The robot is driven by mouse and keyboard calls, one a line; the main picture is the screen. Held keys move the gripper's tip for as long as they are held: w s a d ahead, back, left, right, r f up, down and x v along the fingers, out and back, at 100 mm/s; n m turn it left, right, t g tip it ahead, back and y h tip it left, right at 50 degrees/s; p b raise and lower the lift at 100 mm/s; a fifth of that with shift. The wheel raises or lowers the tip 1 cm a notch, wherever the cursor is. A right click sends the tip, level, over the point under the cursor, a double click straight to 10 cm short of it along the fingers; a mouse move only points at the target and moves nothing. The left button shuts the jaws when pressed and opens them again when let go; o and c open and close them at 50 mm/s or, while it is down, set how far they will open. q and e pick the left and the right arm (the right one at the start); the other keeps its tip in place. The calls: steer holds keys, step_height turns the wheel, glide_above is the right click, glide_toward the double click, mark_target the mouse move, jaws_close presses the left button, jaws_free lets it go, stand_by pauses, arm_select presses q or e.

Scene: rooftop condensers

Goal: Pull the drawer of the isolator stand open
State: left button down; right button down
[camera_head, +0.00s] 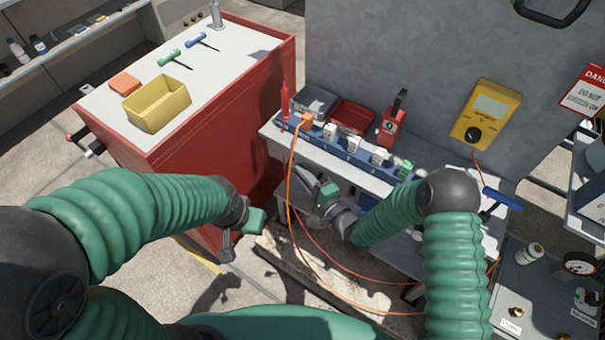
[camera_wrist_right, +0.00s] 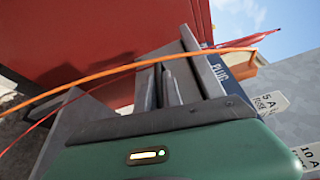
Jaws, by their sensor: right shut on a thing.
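The isolator stand (camera_head: 270,131) is a pale bench against the grey cabinet, with a blue labelled strip along its top. Its grey drawer (camera_head: 284,192) is below the top at the left end, largely covered by my right arm; I cannot tell how far out it is. My right gripper (camera_head: 316,200) is at the drawer's front, shut on its handle; its fingers also show in the right wrist view (camera_wrist_right: 165,88), where the handle itself is hardly visible. My left gripper (camera_head: 232,243) hangs apart from the stand, to its left, its finger gap unclear.
An orange cable (camera_head: 290,210) hangs in front of the stand and crosses the right wrist view close to the fingers. A red tool cabinet (camera_head: 215,115) stands at left with a yellow bin (camera_head: 157,108) on top. A yellow meter (camera_head: 486,112) hangs on the grey cabinet.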

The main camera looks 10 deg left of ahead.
steer(key=shift+s+a, duration=0.15)
steer(key=s+a+p, duration=0.1)
steer(key=s+a, duration=0.4)
steer(key=s, duration=0.8)
steer(key=shift+a, duration=0.2)
steer(key=shift+s, duration=0.1)
steer(key=c, duration=1.8)
jaws_free()
steer(key=shift+c, duration=0.2)
steer(key=o, duration=0.3)
steer(key=shift+a+f, duration=0.1)
steer(key=shift+a, duration=0.05)
steer(key=shift+o, duration=0.2)
